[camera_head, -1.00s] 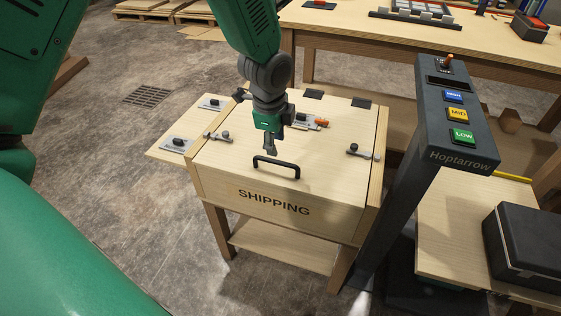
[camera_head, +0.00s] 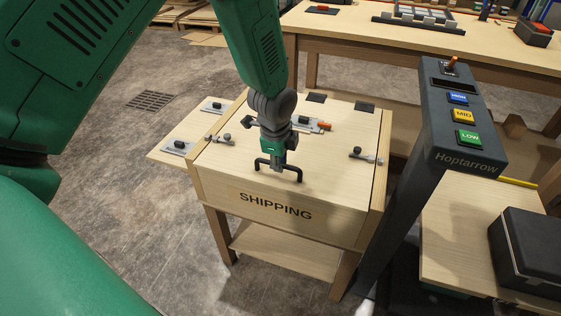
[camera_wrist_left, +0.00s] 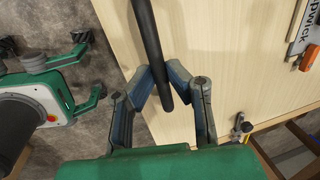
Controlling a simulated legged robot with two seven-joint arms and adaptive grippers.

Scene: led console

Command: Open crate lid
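The wooden crate (camera_head: 230,196) marked SHIPPING stands on legs with its lid (camera_head: 325,160) lying flat and closed. A black bar handle (camera_head: 297,172) sits near the lid's front edge. My left gripper (camera_head: 272,164) is down at this handle. In the left wrist view the handle (camera_wrist_left: 146,30) runs between the fingertips of my left gripper (camera_wrist_left: 161,72), which are close against it on both sides. Small knobbed latches sit at the left (camera_head: 219,139) and right (camera_head: 366,156) lid edges. My right gripper (camera_wrist_left: 92,66) shows in the left wrist view, fingers apart and empty.
A dark Hoptarrow console post (camera_head: 465,150) with several coloured buttons stands close to the crate's right. A side shelf (camera_head: 165,157) with black-knobbed plates juts from its left. A black case (camera_head: 530,245) lies at lower right. A workbench (camera_head: 350,25) is behind.

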